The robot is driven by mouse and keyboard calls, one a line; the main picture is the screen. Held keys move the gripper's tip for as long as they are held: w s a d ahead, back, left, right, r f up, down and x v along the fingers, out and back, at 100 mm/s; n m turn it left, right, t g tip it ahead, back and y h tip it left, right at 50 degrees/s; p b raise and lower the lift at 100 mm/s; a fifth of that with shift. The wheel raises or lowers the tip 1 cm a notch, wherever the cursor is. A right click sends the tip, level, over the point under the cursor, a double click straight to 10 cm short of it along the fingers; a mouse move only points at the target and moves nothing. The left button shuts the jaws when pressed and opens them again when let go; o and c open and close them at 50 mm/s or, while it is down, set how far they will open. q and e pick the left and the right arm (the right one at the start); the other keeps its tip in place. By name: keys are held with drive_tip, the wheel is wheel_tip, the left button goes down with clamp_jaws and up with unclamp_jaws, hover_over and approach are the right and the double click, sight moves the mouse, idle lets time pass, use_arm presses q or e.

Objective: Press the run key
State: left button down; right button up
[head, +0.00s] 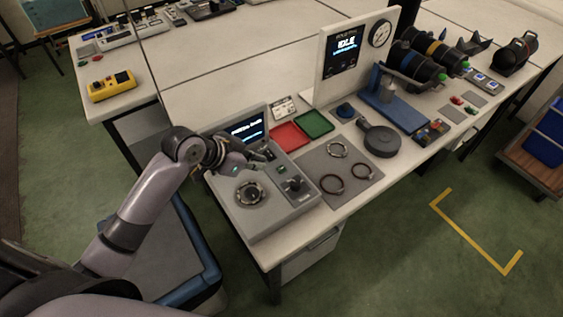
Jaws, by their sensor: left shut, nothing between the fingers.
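The grey test console (229,208) stands at the near left end of the white bench. It has a lit screen (248,130), a round metal port (250,193) on its top and a dark panel with a lever-like fitting (294,184) at its right. My left gripper (264,156) is shut and empty, just over the console in front of the screen. Whether it touches the console I cannot tell. The run key is too small to pick out, or is hidden by the gripper. My right gripper is not in view.
A red tray (289,137) and a green tray (314,123) lie behind the console. A grey mat (354,182) with several rings lies to its right, beside a dark round pan-like object (381,141). An upright display board (334,87) reads IDLE. A yellow meter (112,86) sits at the left.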

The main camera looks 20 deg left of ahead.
use_arm(q)
drive_tip(key=w+r, duration=0.2)
drive_tip(key=shift+w+a+r+h, duration=0.25)
drive_tip(key=shift+a+r+h, duration=0.05)
drive_tip(key=shift+a+r, duration=0.1)
drive_tip(key=shift+f, duration=0.15)
drive_tip(key=p, duration=0.2)
hover_over(280, 171)
wheel_tip(280, 171, down, 7)
drive_tip(key=shift+d+r, duration=0.1)
drive_tip(key=shift+d, duration=0.05)
wheel_tip(280, 171, down, 3)
drive_tip(key=shift+r+p, duration=0.1)
drive_tip(key=shift+p, duration=0.4)
drive_tip(key=shift+f, duration=0.65)
